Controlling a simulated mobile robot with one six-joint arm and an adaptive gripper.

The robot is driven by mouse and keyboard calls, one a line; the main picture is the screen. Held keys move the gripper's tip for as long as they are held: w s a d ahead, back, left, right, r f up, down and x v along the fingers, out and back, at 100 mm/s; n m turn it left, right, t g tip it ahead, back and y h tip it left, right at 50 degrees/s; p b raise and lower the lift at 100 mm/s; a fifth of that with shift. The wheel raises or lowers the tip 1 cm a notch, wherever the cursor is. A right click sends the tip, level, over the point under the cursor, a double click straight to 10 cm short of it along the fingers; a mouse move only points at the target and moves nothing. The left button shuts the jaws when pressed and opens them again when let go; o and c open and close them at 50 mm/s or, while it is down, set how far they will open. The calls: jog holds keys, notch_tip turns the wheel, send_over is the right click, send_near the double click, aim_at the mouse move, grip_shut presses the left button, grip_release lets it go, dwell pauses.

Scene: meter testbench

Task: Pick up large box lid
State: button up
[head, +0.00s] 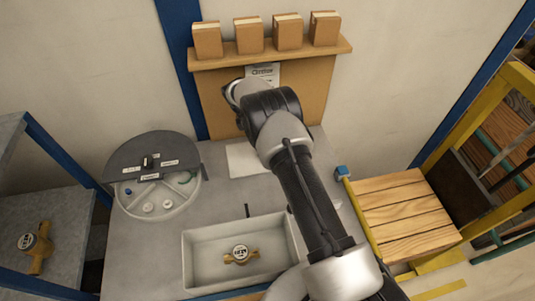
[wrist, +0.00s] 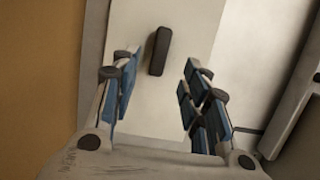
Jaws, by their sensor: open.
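The large box lid seems to be the flat cream panel (wrist: 150,110) with a black bar-shaped handle (wrist: 159,51) in the wrist view. In the head view, a pale panel (head: 243,160) lies flat on the bench, partly covered by my arm. My gripper (wrist: 158,73) is open and empty above the panel. Its blue-padded fingers stand on either side of the line to the handle, which shows just beyond the fingertips. I cannot tell the remaining height. My fingers are hidden in the head view.
A pale open box (head: 190,262) holding a brass meter (head: 240,254) stands at the front of the bench. A round container (head: 160,203) with a half-round dark cover (head: 150,150) is at left. A wooden shelf (head: 270,54) with several blocks is behind. A slatted wooden surface (head: 405,215) is at right.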

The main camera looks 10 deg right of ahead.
jog(key=x, duration=0.5)
jog(key=shift+d+f, duration=0.3)
jog(key=shift+f, duration=0.05)
jog(key=shift+c, duration=0.4)
grip_shut()
